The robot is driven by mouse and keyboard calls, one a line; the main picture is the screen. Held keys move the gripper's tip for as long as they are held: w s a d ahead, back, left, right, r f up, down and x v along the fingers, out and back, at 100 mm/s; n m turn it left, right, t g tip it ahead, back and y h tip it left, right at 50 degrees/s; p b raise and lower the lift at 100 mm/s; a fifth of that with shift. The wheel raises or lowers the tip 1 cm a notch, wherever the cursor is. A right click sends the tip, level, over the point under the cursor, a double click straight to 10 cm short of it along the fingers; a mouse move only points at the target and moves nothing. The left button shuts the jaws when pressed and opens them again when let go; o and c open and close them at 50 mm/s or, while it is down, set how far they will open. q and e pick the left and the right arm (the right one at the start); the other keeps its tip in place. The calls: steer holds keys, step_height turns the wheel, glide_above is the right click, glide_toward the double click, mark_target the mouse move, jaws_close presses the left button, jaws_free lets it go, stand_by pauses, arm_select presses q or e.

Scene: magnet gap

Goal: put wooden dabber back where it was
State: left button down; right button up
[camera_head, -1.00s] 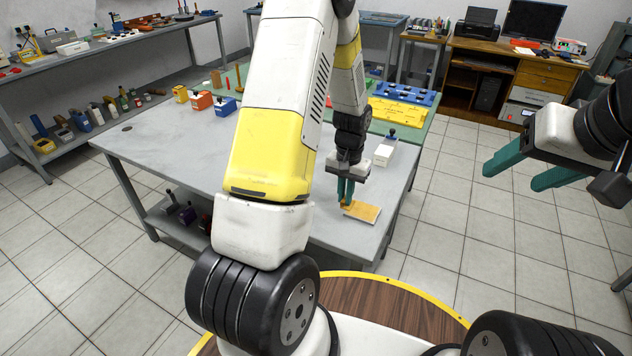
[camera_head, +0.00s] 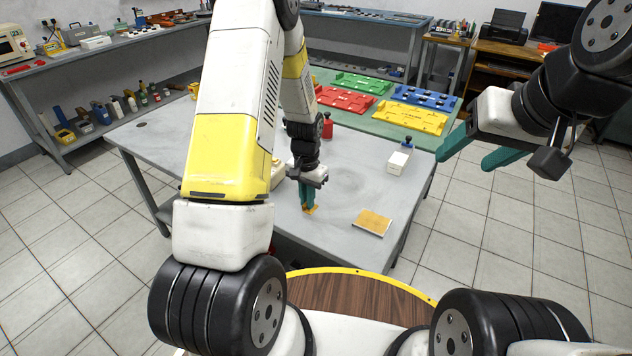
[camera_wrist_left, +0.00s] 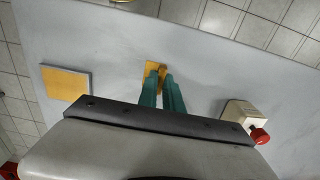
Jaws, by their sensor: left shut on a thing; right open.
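My left gripper (camera_head: 308,207) is shut on the wooden dabber (camera_head: 311,211), a small yellow-orange wooden piece at its fingertips. The dabber also shows in the left wrist view (camera_wrist_left: 151,70), partly hidden by the teal fingers. It is low over the grey table; I cannot tell whether it touches the surface. A flat orange-yellow pad (camera_head: 373,222) lies to the right of the gripper, apart from it, and at the left in the wrist view (camera_wrist_left: 65,83). My right gripper (camera_head: 470,158) is open and empty, in the air right of the table.
A cream block with a red knob (camera_wrist_left: 240,112) stands near the dabber. A white box with a dark knob (camera_head: 397,163) is on the table's right part. Red, yellow and blue trays (camera_head: 412,117) lie on the green surface behind.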

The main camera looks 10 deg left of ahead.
arm_select(q)
steer(key=w, duration=0.1)
steer(key=w+a, duration=0.1)
steer(key=w, duration=0.1)
steer(key=shift+w+f, duration=0.15)
steer(key=shift+w, duration=0.05)
steer(key=shift+f, duration=1.75)
steer(key=shift+f, duration=0.15)
steer(key=c, duration=1.5)
jaws_free()
